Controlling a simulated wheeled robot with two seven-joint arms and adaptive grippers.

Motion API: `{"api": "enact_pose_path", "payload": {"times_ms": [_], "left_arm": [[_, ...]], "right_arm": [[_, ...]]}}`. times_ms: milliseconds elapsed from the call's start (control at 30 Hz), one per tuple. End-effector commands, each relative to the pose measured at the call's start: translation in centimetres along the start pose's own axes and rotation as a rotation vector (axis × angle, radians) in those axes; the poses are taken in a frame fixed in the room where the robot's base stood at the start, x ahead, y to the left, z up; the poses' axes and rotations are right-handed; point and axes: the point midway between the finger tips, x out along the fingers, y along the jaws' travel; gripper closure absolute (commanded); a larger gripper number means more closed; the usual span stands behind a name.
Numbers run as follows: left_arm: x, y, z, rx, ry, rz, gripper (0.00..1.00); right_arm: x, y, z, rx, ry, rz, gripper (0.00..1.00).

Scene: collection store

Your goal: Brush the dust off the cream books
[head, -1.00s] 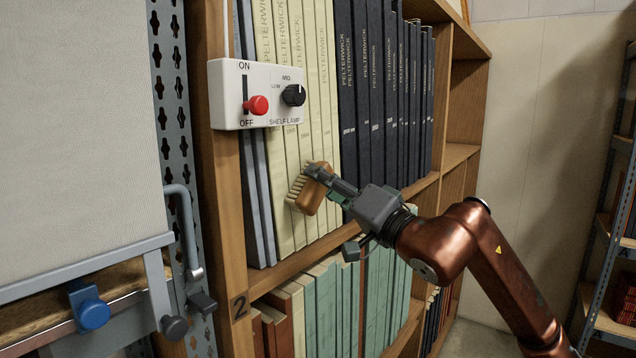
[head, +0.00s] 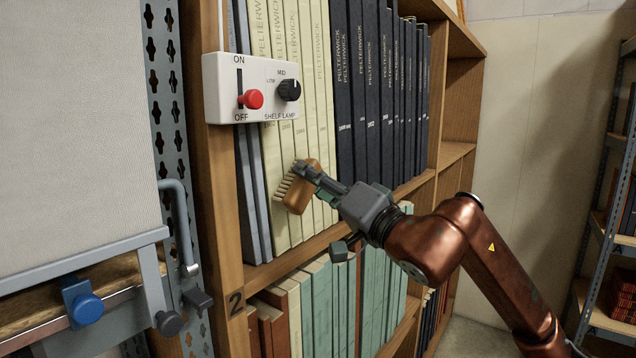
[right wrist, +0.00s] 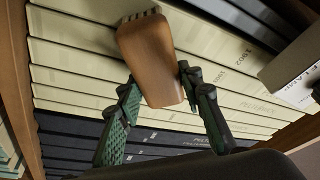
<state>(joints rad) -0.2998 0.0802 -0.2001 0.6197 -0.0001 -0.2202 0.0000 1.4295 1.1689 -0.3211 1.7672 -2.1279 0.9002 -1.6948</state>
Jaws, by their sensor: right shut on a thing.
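The cream books (head: 283,220) stand upright in a row on the upper shelf, with dark lettering on their spines. My right gripper (head: 311,180) is shut on a wooden brush (head: 301,190) with pale bristles, held at the lower part of the cream spines. The bristles point left in the head view; I cannot tell if they touch the spines. In the right wrist view the brush (right wrist: 150,58) sits between both fingers, over the cream books (right wrist: 75,78). No dust can be made out on the spines. My left gripper is not in view.
A shelf lamp box (head: 255,88) with a red slider and black knob sticks out at the upper left of the books. Dark blue books (head: 375,110) stand to the right. A metal frame stands at left.

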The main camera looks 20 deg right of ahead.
Motion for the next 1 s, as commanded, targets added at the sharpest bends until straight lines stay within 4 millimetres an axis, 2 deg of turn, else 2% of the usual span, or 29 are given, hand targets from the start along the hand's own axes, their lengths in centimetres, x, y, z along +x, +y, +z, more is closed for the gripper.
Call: {"api": "enact_pose_path", "payload": {"times_ms": [367, 1000], "left_arm": [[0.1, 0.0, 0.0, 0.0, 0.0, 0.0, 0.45], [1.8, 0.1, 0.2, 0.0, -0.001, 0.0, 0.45]], "right_arm": [[-0.3, -0.1, 0.0, 0.0, 0.0, -0.001, 1.0], [-5.6, 0.0, -1.6, -0.001, 0.0, 0.001, 1.0]]}}
